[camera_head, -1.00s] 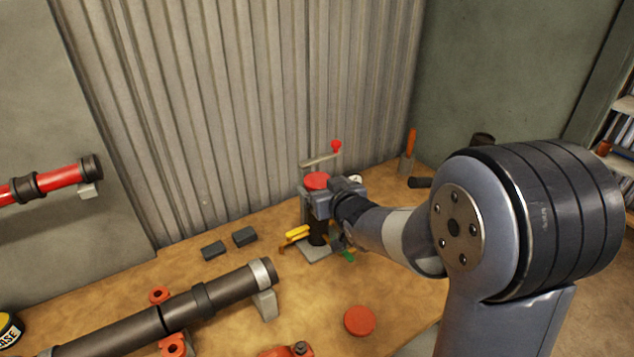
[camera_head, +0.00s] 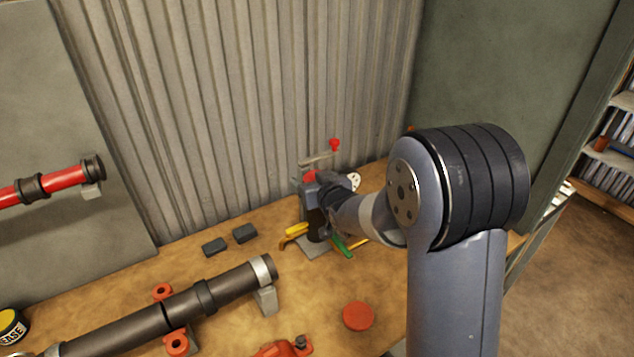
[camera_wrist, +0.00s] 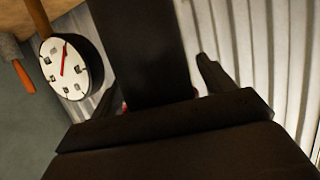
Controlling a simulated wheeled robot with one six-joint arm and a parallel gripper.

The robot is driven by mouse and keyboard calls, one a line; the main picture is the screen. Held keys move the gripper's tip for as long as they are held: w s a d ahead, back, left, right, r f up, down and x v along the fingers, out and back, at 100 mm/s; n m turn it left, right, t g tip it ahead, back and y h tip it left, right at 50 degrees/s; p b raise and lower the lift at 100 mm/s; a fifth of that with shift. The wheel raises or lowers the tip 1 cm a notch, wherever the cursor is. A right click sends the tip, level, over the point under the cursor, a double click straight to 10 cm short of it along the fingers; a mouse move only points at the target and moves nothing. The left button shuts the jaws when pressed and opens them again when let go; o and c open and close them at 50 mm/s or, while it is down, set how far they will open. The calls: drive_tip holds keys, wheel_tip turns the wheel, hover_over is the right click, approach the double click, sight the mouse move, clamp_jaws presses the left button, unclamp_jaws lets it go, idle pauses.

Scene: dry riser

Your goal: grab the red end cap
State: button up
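A red disc (camera_head: 310,176), likely the end cap, shows at the top of a dark upright stand (camera_head: 315,224) at the back of the bench. My gripper (camera_head: 318,190) is at the stand's top and partly covers the disc. In the wrist view a dark column lies between my finger parts, and a finger (camera_wrist: 216,76) stands to its right with pale corrugated wall behind. Only a sliver of red (camera_wrist: 125,105) shows there, so contact with the disc is hidden. A second red disc (camera_head: 358,316) lies flat on the bench front.
A round white-faced gauge (camera_wrist: 70,67) is close beside my gripper. Yellow (camera_head: 296,230) and green (camera_head: 341,245) handles stick out near the stand's base. A dark pipe (camera_head: 190,303) on supports lies front left. Corrugated wall (camera_head: 230,110) stands close behind.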

drive_tip(key=c, duration=0.9)
drive_tip(key=shift+r, duration=0.1)
drive_tip(key=shift+c, duration=0.2)
